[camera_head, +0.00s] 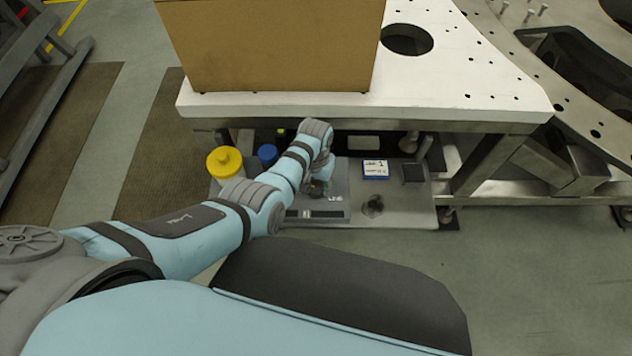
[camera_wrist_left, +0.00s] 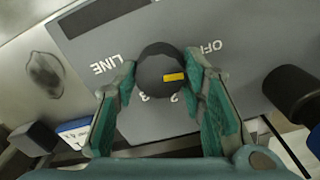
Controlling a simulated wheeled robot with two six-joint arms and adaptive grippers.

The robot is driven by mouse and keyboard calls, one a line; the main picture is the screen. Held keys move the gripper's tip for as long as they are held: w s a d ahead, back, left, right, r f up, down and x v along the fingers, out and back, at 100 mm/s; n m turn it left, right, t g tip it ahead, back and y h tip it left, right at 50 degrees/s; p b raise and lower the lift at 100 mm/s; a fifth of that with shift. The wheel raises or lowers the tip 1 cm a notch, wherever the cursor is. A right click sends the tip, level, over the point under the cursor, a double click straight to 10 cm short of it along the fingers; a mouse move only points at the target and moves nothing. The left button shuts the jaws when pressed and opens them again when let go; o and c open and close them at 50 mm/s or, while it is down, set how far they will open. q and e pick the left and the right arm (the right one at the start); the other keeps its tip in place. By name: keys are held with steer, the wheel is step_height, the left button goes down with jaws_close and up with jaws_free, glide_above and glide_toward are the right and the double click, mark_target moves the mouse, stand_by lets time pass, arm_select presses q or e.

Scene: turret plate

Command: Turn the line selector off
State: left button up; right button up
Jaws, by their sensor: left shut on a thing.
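The line selector is a round black knob (camera_wrist_left: 153,70) with a yellow mark, on a grey panel (camera_wrist_left: 85,50) in the left wrist view. The yellow mark sits right of the knob's middle. "OFF" is printed at the knob's upper right, "LINE" at its left, and numerals, partly covered, below it. My left gripper (camera_wrist_left: 161,82) has its green fingers on both sides of the knob, shut on it. In the head view my left gripper (camera_head: 319,186) is over the grey panel (camera_head: 340,185) on the low shelf; the knob is mostly hidden there. My right gripper is out of view.
A white table top (camera_head: 450,85) with a cardboard box (camera_head: 270,45) overhangs the shelf. A yellow-capped container (camera_head: 224,161) and a blue-capped one (camera_head: 268,154) stand left of my gripper. A blue-and-white labelled block (camera_head: 375,169) and a dark block (camera_head: 413,173) are to the right.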

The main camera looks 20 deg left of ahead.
mark_target(315, 186)
arm_select(q)
steer(key=shift+n, duration=1.1)
steer(key=o, duration=1.2)
steer(key=shift+c, duration=0.2)
step_height(315, 186, up, 12)
steer(key=shift+a, duration=0.15)
